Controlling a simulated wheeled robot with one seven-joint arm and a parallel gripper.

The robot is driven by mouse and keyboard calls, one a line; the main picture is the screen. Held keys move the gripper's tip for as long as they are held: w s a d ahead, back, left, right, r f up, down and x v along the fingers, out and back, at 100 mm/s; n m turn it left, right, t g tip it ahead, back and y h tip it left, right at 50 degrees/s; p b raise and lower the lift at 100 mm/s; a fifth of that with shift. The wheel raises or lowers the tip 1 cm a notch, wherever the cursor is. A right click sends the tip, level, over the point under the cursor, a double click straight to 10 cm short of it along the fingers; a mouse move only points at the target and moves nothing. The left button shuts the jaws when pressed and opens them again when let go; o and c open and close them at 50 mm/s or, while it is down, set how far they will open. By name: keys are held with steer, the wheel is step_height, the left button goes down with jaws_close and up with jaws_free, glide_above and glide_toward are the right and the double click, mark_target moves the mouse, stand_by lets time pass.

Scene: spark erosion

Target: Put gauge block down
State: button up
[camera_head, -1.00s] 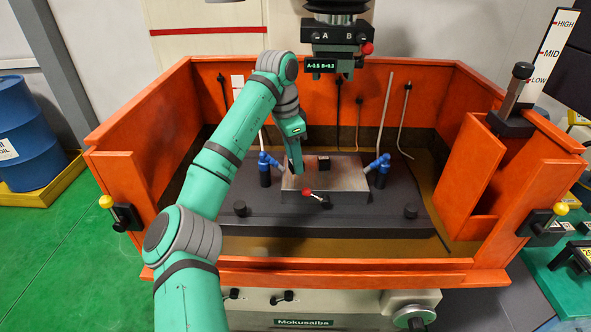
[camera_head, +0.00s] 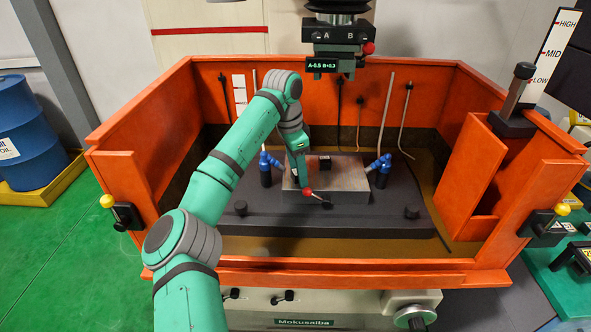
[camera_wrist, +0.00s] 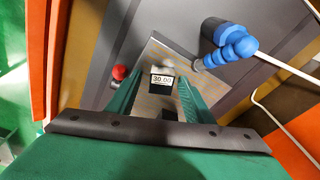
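My gripper (camera_head: 299,178) points down over the front left part of a grey metal plate (camera_head: 345,180). In the wrist view a dark block with a white "30.00" label, the gauge block (camera_wrist: 162,82), sits between the two green fingertips, and my gripper appears shut on it. In the head view it is mostly hidden by the fingers. I cannot tell whether its underside touches the plate. The plate also shows in the wrist view (camera_wrist: 150,57).
A red-knobbed lever (camera_head: 308,190) is close in front of my gripper. Blue nozzles stand at the plate's left (camera_head: 266,163) and right (camera_head: 381,164). The orange tank wall (camera_head: 330,264) surrounds everything; the machine head (camera_head: 338,35) hangs above. The plate's right part is clear.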

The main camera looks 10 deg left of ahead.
steer(key=shift+a, duration=0.15)
step_height(320, 180, up, 12)
steer(key=s+a, duration=0.1)
steer(key=shift+a, duration=0.15)
stand_by(0.5)
